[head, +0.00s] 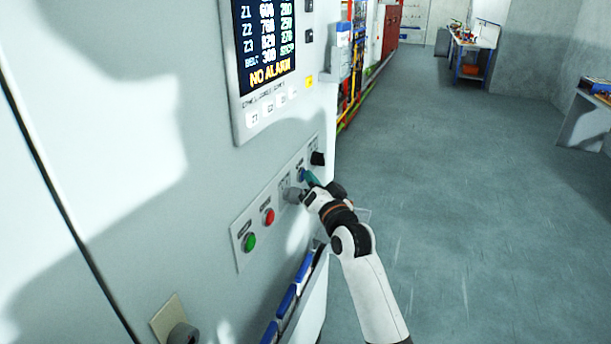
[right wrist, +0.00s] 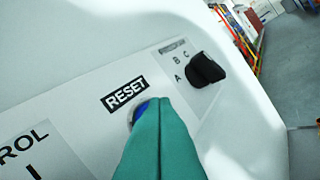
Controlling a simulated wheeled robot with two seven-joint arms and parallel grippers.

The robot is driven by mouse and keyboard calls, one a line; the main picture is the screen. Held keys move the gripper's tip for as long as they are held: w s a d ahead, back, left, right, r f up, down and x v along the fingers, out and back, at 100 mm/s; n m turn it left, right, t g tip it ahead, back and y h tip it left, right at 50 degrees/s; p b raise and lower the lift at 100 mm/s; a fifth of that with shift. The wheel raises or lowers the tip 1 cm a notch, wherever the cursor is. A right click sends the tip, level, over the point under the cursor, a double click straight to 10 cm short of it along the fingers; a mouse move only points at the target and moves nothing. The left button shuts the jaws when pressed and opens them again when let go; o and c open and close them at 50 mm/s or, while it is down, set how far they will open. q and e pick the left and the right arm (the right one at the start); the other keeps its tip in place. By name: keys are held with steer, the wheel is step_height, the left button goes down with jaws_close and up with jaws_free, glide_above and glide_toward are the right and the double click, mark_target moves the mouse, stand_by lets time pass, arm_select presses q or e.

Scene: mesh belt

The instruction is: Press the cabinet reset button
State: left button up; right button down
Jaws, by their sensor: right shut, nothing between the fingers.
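The blue reset button (head: 301,174) is on the control strip of the cabinet (head: 200,130). In the right wrist view, the button (right wrist: 139,110) lies just below the black RESET label (right wrist: 125,93), and the fingers partly cover it. My right gripper (head: 309,177) is shut and empty, its teal fingers pointing at the button. In the right wrist view, the fingertips (right wrist: 158,101) overlap the button's right side. I cannot tell whether they touch it or whether it is pressed in. My left gripper is not in view.
A black A-B-C selector knob (right wrist: 205,70) sits right of the button. A grey knob (head: 292,195), red button (head: 268,216) and green button (head: 249,243) lie further left on the strip. The display (head: 266,45) above reads NO ALARM. Open floor (head: 450,200) lies to the right.

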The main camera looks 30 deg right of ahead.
steer(key=shift+s+d+f, duration=0.1)
steer(key=shift+s+d, duration=0.25)
steer(key=shift+s, duration=0.1)
steer(key=s+d, duration=0.3)
steer(key=s, duration=0.1)
steer(key=shift+d+p, duration=0.2)
steer(key=shift+p, duration=0.2)
steer(key=shift+w+f, duration=0.1)
stand_by(0.6)
